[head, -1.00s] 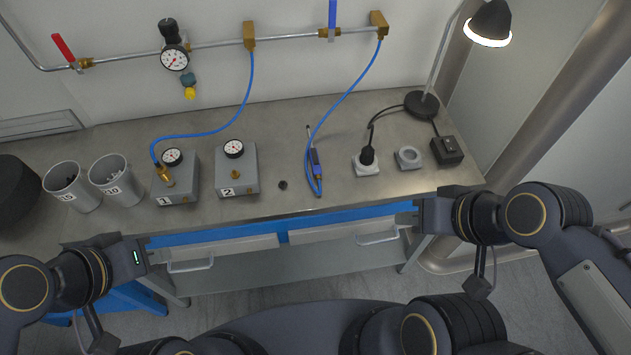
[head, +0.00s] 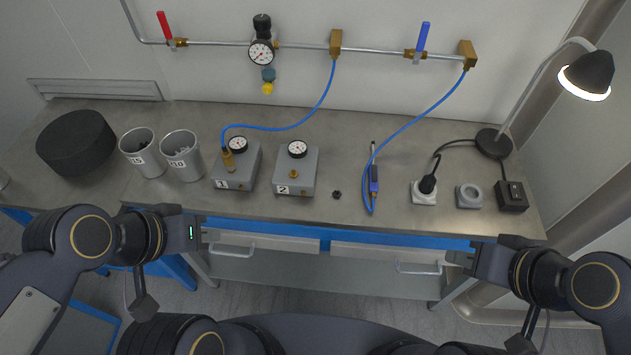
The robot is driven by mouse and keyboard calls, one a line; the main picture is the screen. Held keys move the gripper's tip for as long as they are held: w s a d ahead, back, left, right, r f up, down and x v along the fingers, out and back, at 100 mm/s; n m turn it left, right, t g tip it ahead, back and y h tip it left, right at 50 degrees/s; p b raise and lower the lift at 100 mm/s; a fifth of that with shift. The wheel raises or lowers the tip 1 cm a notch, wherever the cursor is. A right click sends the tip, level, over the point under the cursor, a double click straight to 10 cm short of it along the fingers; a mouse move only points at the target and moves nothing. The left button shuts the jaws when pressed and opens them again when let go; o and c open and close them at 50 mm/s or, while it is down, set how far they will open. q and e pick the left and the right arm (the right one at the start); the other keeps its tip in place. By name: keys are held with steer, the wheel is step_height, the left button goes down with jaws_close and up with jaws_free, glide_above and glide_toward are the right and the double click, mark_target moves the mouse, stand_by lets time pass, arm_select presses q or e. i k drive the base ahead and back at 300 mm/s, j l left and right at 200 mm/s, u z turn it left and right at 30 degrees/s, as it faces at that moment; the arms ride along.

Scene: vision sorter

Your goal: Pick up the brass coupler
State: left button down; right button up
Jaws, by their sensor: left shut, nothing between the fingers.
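The brass coupler (head: 228,160) stands upright on the grey box marked 1 (head: 243,180), at the end of a blue hose. A small brass fitting (head: 294,174) sticks up bare from the grey box marked 2 (head: 297,189). My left gripper (head: 204,232) is shut and empty. In the picture it is below box 1, at the bench's front edge, well apart from the coupler. My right gripper (head: 460,258) is by the front edge at the right, far from the coupler; its finger gap cannot be made out.
Two grey cups (head: 181,160) and a black round block (head: 76,145) stand left of box 1. A blue pen-like tool (head: 374,180), a small dark knob (head: 337,195), a plug in a socket (head: 424,192) and a lamp (head: 586,75) are to the right. Pipework runs along the wall.

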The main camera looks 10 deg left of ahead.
mark_target(227, 160)
steer(key=i+j+z, duration=0.1)
steer(key=j+z, duration=0.15)
steer(key=j, duration=0.45)
steer(key=j+z, duration=0.3)
steer(key=j, duration=0.45)
steer(key=i, duration=0.05)
